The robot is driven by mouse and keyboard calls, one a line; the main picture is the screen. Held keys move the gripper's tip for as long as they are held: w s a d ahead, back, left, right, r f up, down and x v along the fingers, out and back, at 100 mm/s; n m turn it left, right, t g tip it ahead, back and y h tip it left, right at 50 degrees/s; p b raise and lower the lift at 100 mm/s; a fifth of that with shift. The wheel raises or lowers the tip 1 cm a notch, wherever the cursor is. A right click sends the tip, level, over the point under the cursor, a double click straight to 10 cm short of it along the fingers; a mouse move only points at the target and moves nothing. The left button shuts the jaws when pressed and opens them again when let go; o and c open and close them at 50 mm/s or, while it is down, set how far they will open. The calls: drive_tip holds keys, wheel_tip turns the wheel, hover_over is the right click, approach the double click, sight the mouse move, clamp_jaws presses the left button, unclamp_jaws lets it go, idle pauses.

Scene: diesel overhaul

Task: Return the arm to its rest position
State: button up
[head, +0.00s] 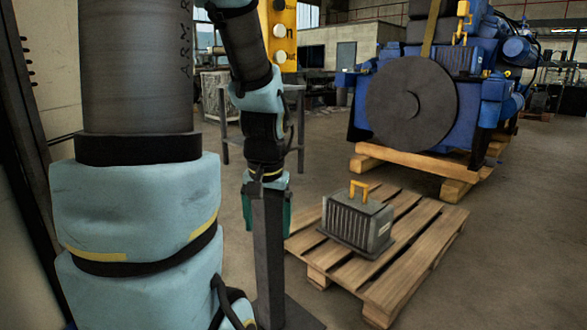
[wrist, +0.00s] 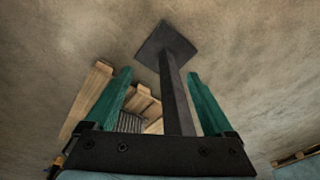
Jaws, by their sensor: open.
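My arm fills the left of the head view and hangs downward, with my gripper (head: 269,222) low and pointing at the floor. In the wrist view my gripper (wrist: 159,75) has its two green fingers spread apart, with nothing clamped between them. A dark square post (head: 268,265) lines up with the gap between the fingers in both views. I cannot tell whether it stands between them or beyond them. Its flat base plate (wrist: 165,42) rests on the floor.
A wooden pallet (head: 420,245) carrying a finned grey block (head: 345,222) with a yellow handle stands right of my gripper. A large blue engine (head: 485,95) sits on timber behind. A yellow button box (head: 290,45) is near my arm. Floor at right is clear.

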drive_tip(key=s+a+f+n, duration=0.2)
drive_tip(key=s, duration=0.2)
wheel_tip(320, 180, up, 25)
drive_tip(key=p, duration=2.5)
drive_tip(key=shift+w+d+m+h, duration=0.25)
drive_tip(key=shift+d+m+h, duration=0.05)
drive_tip(key=shift+d, duration=0.05)
drive_tip(key=shift+f, duration=0.15)
